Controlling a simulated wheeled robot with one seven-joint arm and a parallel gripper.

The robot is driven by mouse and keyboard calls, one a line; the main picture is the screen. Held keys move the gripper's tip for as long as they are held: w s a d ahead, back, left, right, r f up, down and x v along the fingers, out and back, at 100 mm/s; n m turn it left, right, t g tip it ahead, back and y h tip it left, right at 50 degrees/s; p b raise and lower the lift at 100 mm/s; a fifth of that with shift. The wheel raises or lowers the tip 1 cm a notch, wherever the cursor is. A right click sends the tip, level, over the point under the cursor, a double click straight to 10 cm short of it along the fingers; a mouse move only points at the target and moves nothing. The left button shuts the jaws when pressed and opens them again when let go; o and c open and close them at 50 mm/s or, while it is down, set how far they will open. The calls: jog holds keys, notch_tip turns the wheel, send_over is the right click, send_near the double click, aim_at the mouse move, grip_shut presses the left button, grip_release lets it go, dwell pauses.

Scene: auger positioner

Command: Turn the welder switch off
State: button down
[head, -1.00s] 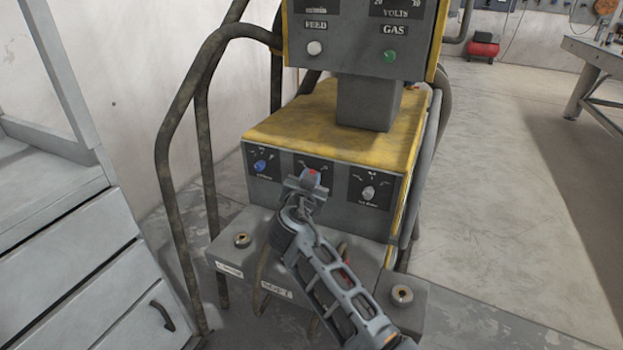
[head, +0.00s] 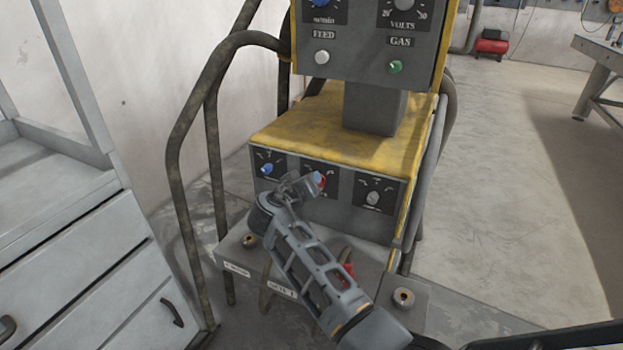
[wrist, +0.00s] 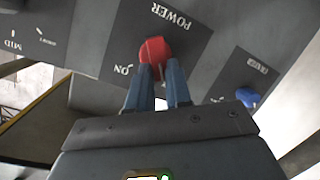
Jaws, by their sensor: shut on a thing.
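The welder's red power switch knob (wrist: 154,50) is on a dark plate marked POWER and ON, both upside down in the wrist view. In the head view the red knob (head: 321,180) is in the middle of the welder's lower front panel, partly covered by my gripper. My gripper (wrist: 156,75) is shut on the red knob, its two blue-grey fingers on either side of it. In the head view my gripper (head: 316,181) reaches the panel from the front, with the wrist turned. The knob's exact pointer setting is hard to read.
A blue knob (head: 267,169) and a grey knob (head: 372,198) flank the red one. The welder's yellow top (head: 310,125) and upper control box (head: 370,55) are above. Dark tube rails (head: 190,110) and a grey drawer cabinet (head: 80,250) stand left. Open floor lies right.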

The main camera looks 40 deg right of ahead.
jog(key=shift+w+f+n+g, duration=0.15)
jog(key=shift+n+g, duration=0.25)
jog(key=shift+n, duration=0.4)
jog(key=c, duration=1.1)
grip_release()
jog(key=shift+o, duration=0.2)
jog(key=p+v, duration=0.1)
jog(key=v, duration=0.7)
jog(key=shift+p, duration=0.35)
jog(key=shift+f, duration=0.1)
